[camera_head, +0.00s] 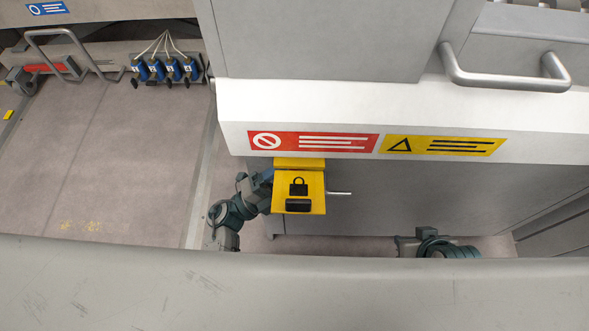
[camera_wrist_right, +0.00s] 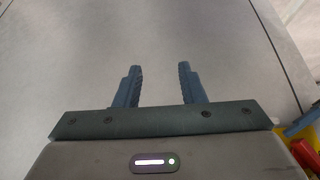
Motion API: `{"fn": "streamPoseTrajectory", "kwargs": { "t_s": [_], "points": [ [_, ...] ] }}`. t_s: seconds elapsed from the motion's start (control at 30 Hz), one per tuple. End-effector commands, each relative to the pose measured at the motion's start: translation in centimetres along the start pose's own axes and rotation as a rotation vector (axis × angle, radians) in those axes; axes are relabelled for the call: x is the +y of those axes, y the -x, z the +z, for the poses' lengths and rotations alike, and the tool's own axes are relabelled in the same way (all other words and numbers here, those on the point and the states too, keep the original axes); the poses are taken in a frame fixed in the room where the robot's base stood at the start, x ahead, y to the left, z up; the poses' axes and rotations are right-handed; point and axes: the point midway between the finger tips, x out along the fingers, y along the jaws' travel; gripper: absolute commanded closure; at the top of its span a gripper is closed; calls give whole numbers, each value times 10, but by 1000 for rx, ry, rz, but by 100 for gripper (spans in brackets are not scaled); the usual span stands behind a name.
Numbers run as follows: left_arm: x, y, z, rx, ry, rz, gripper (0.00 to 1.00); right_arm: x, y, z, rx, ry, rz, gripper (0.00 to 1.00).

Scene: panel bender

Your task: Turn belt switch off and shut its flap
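The yellow flap (camera_head: 299,191) with a padlock symbol and a dark grip is below the warning labels, under a yellow strip in the head view. No switch shows in the head view; the flap may hide it. My left gripper (camera_head: 264,181) is at the flap's left edge, its fingers mostly hidden, so I cannot tell whether it touches. My right gripper (camera_wrist_right: 161,84) is open and empty in the right wrist view, in front of a plain grey surface. Its fingers are not visible in the head view.
A metal rod (camera_head: 339,193) sticks out right of the flap. A bar handle (camera_head: 505,82) projects at the upper right. A red part (camera_wrist_right: 305,157) and yellow part, unclear, show at the right wrist view's lower right. Blue connectors (camera_head: 166,69) are at the upper left.

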Motion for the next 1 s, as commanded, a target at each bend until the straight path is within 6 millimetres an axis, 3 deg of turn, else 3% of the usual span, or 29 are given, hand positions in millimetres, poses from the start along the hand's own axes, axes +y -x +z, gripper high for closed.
{"fn": "streamPoseTrajectory", "kwargs": {
  "t_s": [0.33, 0.8, 1.0],
  "points": [
    [-1, 6, 1, 2, -2, -1, 31, 0, -1, 0, 3, 0, -1, 64],
    [3, 88, 7, 9, 4, 4, 31, -10, -15, -2, 107, -26, -41, 64],
    [2, 100, 8, 11, 5, 0, 31, -12, -16, -4, 125, -30, -48, 64]
  ]
}}
